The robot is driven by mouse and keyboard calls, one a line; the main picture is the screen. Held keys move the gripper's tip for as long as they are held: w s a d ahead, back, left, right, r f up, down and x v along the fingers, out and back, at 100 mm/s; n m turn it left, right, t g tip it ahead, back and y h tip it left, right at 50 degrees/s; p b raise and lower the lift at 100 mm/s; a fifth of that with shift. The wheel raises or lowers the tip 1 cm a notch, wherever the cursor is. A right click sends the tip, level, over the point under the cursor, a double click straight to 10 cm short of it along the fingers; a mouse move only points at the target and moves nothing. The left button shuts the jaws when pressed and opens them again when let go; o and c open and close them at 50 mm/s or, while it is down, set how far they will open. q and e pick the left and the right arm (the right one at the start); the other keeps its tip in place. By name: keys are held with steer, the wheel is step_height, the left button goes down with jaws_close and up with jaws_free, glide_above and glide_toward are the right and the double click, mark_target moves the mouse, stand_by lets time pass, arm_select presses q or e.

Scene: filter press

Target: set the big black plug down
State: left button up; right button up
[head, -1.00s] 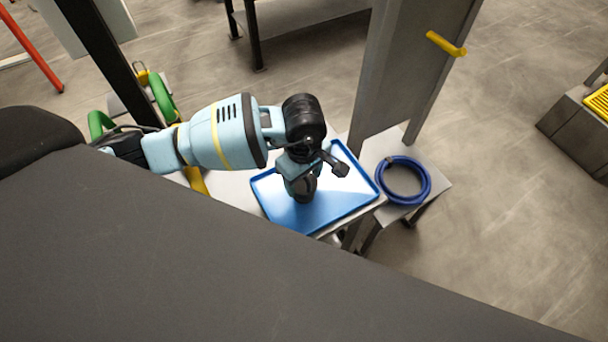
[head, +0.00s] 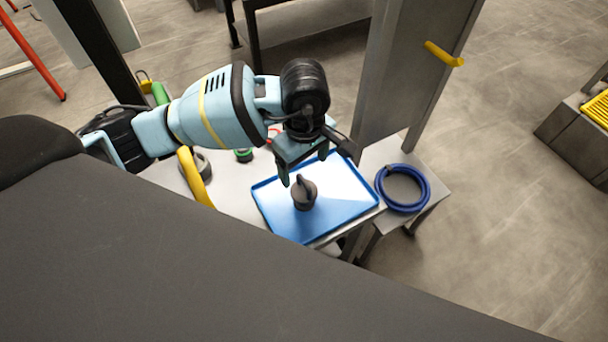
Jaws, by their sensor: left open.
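The big black plug (head: 304,195) stands in the blue tray (head: 341,214), left of the tray's middle, with its handle upward. My left gripper (head: 304,169) is open and empty. Its fingers are above and behind the plug, apart from it as far as I can see. My right gripper is not in the head view.
The tray lies on a light table. A coiled blue hose (head: 425,201) lies on a surface to the right, beside a grey post (head: 400,80). A yellow curved piece (head: 192,176) and a small green item (head: 243,155) are left of the tray.

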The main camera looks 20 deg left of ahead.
arm_select(q)
steer(key=shift+r, duration=1.75)
